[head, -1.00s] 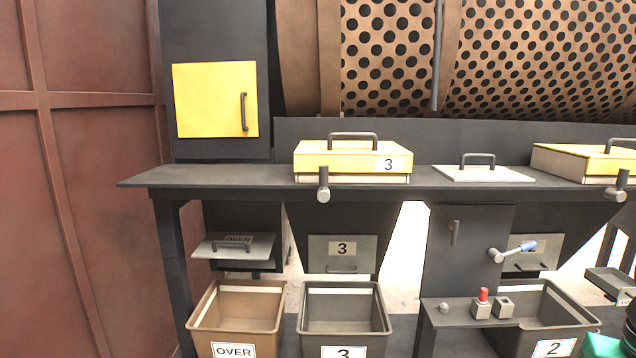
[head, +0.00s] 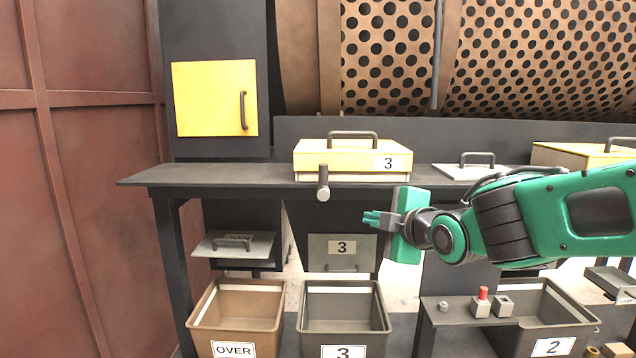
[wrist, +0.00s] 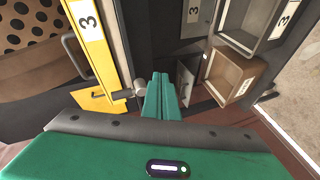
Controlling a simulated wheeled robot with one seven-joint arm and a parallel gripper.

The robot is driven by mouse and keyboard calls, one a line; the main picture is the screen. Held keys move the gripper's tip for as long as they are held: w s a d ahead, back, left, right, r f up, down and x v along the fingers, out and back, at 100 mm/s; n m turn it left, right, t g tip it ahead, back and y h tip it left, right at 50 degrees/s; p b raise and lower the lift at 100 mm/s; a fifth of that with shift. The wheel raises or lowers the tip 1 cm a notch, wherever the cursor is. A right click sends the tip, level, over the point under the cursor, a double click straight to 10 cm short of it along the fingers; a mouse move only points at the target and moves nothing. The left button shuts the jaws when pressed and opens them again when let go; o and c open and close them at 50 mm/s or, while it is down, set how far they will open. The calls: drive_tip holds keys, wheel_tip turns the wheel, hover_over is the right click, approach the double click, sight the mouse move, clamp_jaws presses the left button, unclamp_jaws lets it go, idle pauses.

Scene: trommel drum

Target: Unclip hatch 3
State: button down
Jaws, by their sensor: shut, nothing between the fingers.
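Hatch 3 (head: 350,158) is a yellow lid box with a dark top handle and a "3" label, sitting on the dark ledge; it also shows in the wrist view (wrist: 90,45). Its clip (head: 323,183) is a grey post with a round pale end at the ledge's front edge, upright in the head view; in the wrist view the clip (wrist: 128,93) is just left of my fingers. My green gripper (head: 370,218) is shut and empty. In the head view its fingertips point left, to the right of and below the clip, apart from it.
Below are the bin marked 3 (head: 344,327), the OVER bin (head: 235,325) and a grey chute flap marked 3 (head: 342,252). A small shelf with a red button (head: 483,293) stands below my arm. The ledge (head: 220,175) left of the hatch is clear.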

sight(323, 179)
drive_tip(key=a+r+n+t+y, duration=0.2)
drive_tip(key=a+r+n+y, duration=0.3)
drive_tip(key=a, duration=0.6)
drive_tip(key=r+x, duration=0.1)
drive_tip(key=x, duration=0.9)
drive_tip(key=shift+h, duration=0.4)
drive_tip(key=shift+d, duration=2.25)
